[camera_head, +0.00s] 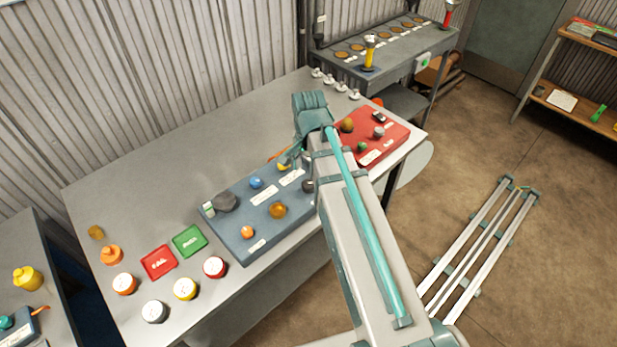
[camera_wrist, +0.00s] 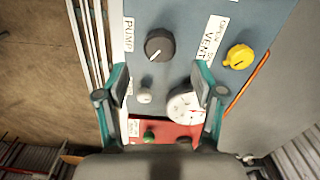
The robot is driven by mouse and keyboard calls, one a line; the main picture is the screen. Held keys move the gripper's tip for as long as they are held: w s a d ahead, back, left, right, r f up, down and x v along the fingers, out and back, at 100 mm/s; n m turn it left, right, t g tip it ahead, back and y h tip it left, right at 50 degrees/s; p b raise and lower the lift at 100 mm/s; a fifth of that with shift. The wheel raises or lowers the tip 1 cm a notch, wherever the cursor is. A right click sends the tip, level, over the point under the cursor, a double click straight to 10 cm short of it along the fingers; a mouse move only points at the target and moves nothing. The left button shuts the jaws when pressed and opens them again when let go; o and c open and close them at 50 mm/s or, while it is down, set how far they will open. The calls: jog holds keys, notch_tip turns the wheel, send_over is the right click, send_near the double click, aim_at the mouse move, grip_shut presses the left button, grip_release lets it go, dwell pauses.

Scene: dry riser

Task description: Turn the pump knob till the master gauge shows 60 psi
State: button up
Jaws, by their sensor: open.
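The pump knob (camera_wrist: 160,45) is dark, round, with a white pointer line toward its lower left. It sits beside a PUMP label (camera_wrist: 129,35) on the blue-grey panel (camera_wrist: 190,16). A white gauge dial (camera_wrist: 181,108) with a reddish needle is lower in the wrist view, partly behind a finger; its reading is too small to tell, and I cannot tell if it is the master gauge. My gripper (camera_wrist: 160,90) is open and empty, its fingers apart below the pump knob. In the head view my arm hides much of this area.
A yellow knob (camera_wrist: 238,57) stands by the VENT label (camera_wrist: 209,38), and a small pale knob (camera_wrist: 145,96) lies between my fingers. A red panel (camera_head: 377,155) adjoins the blue-grey one. Several round caps and red and green trays (camera_head: 188,241) occupy the table's left part.

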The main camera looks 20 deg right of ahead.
aim_at(309, 183)
notch_tip(309, 183, up, 6)
jog(key=shift+r, duration=0.25)
dwell(0.5)
